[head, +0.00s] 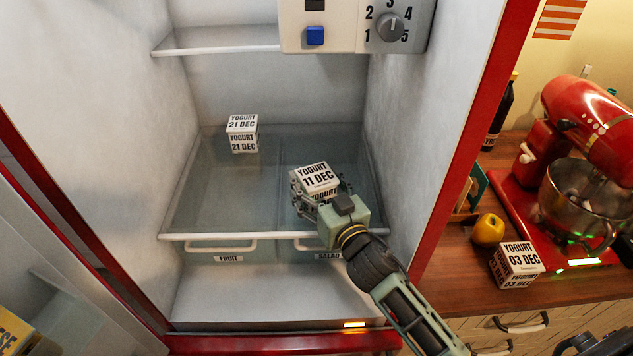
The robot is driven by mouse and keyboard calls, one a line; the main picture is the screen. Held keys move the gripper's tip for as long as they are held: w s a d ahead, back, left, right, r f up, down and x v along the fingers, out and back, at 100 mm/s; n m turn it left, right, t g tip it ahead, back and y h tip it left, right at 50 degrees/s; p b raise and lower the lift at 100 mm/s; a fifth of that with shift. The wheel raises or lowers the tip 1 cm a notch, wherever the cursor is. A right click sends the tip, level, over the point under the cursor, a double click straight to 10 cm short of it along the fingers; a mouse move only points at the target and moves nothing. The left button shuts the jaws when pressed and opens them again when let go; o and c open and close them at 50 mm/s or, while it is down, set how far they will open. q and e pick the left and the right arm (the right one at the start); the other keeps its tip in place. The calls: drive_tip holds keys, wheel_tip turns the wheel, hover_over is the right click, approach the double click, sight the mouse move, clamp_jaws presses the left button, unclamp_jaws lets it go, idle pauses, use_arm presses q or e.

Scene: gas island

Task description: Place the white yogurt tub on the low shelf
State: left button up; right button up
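A white, box-shaped yogurt tub marked 11 DEC (317,177) is at the right side of the fridge's low glass shelf (225,205). My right gripper (319,192) reaches in from the lower right. Its fingers lie along both sides of this tub and appear closed on it. The tub's lower part is partly hidden by the gripper, so I cannot tell whether it touches the glass. Another white tub, marked 21 DEC (242,134), stands at the back left of the same shelf. A third, marked 03 DEC (517,262), stands on the counter. My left gripper is not in view.
Fruit and salad drawers (222,247) sit under the glass shelf. An upper shelf (218,40) and a control box with a dial (390,27) are above. The shelf's front left is clear. A red mixer (592,115) and a yellow fruit (488,230) are on the counter (470,290).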

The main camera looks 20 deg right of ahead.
drive_tip(key=shift+o, duration=0.5)
drive_tip(key=shift+r, duration=0.15)
drive_tip(key=shift+s, duration=0.3)
drive_tip(key=s+d+b, duration=0.1)
drive_tip(key=s+b, duration=0.2)
drive_tip(key=s, duration=0.8)
drive_tip(key=shift+s+d, duration=0.2)
